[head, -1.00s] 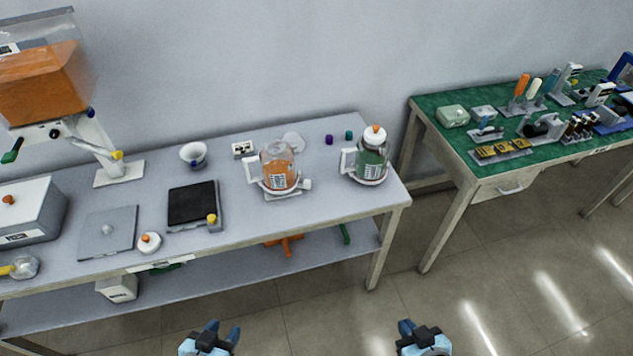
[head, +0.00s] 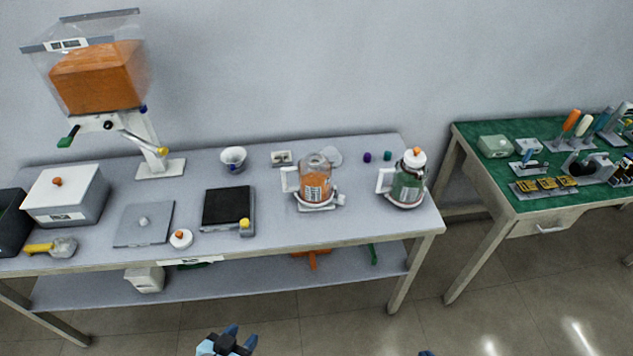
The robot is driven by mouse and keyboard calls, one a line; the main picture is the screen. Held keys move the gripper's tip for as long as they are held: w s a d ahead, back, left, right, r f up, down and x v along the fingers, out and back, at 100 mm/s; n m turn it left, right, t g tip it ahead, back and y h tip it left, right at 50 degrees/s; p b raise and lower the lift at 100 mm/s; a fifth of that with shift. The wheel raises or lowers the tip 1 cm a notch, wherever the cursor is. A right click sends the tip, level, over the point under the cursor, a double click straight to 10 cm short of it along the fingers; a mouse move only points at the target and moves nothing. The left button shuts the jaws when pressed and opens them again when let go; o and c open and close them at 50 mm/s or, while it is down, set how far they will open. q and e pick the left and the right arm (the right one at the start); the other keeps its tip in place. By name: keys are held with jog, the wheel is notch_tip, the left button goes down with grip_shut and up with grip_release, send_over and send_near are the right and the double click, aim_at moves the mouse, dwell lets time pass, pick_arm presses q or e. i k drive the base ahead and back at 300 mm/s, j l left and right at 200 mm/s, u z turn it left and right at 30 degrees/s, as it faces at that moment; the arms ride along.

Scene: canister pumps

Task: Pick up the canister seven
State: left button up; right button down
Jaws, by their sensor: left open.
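Two clear canisters with white handles stand upright on the grey table. One canister with orange contents (head: 315,186) has a label and a white base. The other canister with dark green contents (head: 407,184) has a white lid with an orange knob and stands near the table's right end. The labels are too small to read, so I cannot tell which is seven. My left gripper (head: 236,333) is open and empty, in front of the table and well short of both canisters. Only a tip of my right gripper (head: 426,353) shows at the bottom edge.
The grey table (head: 282,232) also holds a hopper with orange contents (head: 100,78), a white box (head: 66,195), a black-topped scale (head: 228,207), a grey lid (head: 144,223) and a small white bowl (head: 233,158). A green-topped table (head: 480,131) with tools stands to the right.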

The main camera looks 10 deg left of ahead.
aim_at(315, 189)
jog(key=u, duration=0.55)
jog(key=i+l+u, duration=0.1)
jog(key=u, duration=0.3)
jog(key=l+u, duration=0.45)
jog(key=i+l+u, duration=0.1)
jog(key=u, duration=0.3)
jog(key=l, duration=0.1)
